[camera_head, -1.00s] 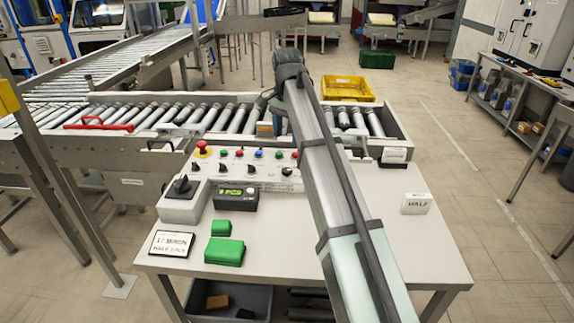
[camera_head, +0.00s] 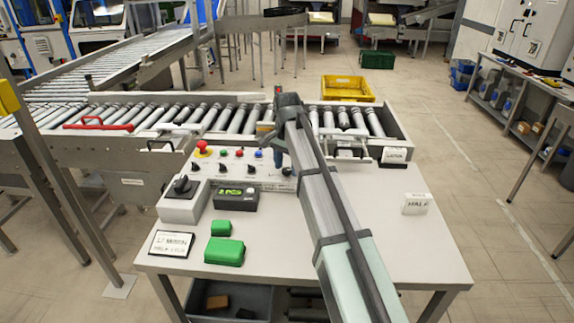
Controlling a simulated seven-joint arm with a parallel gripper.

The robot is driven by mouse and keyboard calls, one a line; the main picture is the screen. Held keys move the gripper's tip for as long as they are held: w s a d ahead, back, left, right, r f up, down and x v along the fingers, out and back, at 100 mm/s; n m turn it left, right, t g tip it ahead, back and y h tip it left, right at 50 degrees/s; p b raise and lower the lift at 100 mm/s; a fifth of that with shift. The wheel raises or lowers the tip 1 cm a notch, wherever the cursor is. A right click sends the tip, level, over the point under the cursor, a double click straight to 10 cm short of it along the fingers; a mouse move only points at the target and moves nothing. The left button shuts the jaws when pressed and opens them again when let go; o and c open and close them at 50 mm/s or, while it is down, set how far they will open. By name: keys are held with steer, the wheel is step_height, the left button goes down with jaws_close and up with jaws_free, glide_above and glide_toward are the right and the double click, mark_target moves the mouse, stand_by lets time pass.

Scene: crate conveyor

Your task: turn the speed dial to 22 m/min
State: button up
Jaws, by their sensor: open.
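A black rotary dial (camera_head: 182,185) sits on a grey box at the left of the white table; I take it as the speed dial, but its scale is too small to read. A dark display box (camera_head: 235,199) with green characters stands just right of it; its value is not legible. My gripper (camera_head: 278,160) is open, small and partly hidden by my arm. It points down near the right part of the control panel (camera_head: 236,182), away from the dial, and nothing shows in it.
A red emergency button (camera_head: 202,148) and several small knobs and buttons line the panel. Green blocks (camera_head: 224,251) and a written card (camera_head: 172,244) lie in front. A roller conveyor (camera_head: 215,117) runs behind. The table's right side is mostly clear, with a white sign block (camera_head: 416,204).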

steer(key=c, duration=1)
steer(key=shift+c, duration=0.2)
steer(key=shift+n, duration=0.3)
steer(key=n, duration=1.1)
stand_by(0.3)
